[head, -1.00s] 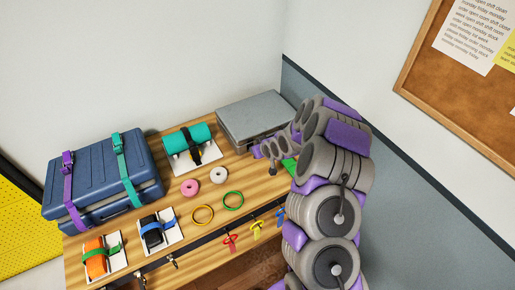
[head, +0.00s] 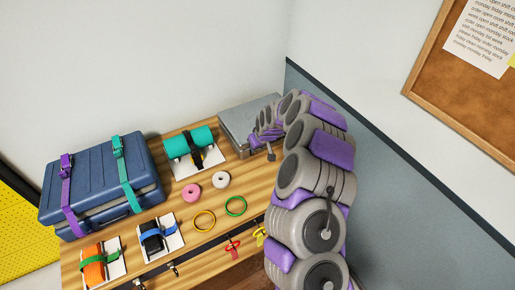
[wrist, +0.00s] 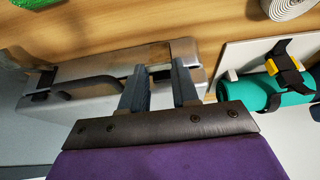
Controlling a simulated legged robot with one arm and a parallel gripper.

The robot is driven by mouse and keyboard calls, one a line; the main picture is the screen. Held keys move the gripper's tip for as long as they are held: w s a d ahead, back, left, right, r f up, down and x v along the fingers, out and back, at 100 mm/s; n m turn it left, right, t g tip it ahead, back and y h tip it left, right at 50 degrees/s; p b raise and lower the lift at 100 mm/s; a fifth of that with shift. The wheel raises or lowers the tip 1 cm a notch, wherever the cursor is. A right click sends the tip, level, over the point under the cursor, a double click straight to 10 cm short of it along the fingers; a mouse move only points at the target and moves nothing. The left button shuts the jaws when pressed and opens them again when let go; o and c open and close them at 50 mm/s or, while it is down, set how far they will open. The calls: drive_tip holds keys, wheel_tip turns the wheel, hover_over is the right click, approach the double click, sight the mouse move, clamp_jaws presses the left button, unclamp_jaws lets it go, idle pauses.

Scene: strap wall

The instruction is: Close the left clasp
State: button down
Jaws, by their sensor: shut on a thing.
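The grey case (head: 236,124) lies at the back right of the wooden bench, its right part hidden behind my arm in the head view. In the wrist view, the case (wrist: 95,112) shows its dark handle (wrist: 92,84) and a dark clasp (wrist: 43,84) at the picture's left. The left clasp (wrist: 160,71) is by the case's other end, mostly hidden between my fingers. My gripper (wrist: 160,80) is shut on it, with one finger on each side. In the head view my gripper (head: 266,141) is at the case's front edge. The clasp's exact angle is hard to tell.
A teal roll (head: 188,142) with a black strap stands close left of the case. A white tape roll (head: 221,180), pink roll (head: 191,193) and rings lie in front. A blue strapped case (head: 100,183) is at the left. A wall stands close right.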

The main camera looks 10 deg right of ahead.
drive_tip(key=shift+w+a+g+h+b, duration=0.15)
drive_tip(key=shift+w+g+b, duration=0.2)
drive_tip(key=shift+g, duration=0.25)
drive_tip(key=shift+w+a+g+h+b, duration=0.15)
drive_tip(key=shift+w+g+b, duration=0.1)
drive_tip(key=shift+g+b, duration=0.25)
drive_tip(key=shift+r, duration=0.1)
drive_tip(key=c, duration=0.8)
unclamp_jaws()
drive_tip(key=shift+w, duration=0.1)
drive_tip(key=shift+c, duration=0.2)
drive_tip(key=shift+r, duration=0.1)
drive_tip(key=p+v, duration=0.2)
drive_tip(key=v, duration=1.5)
drive_tip(key=shift+r, duration=0.1)
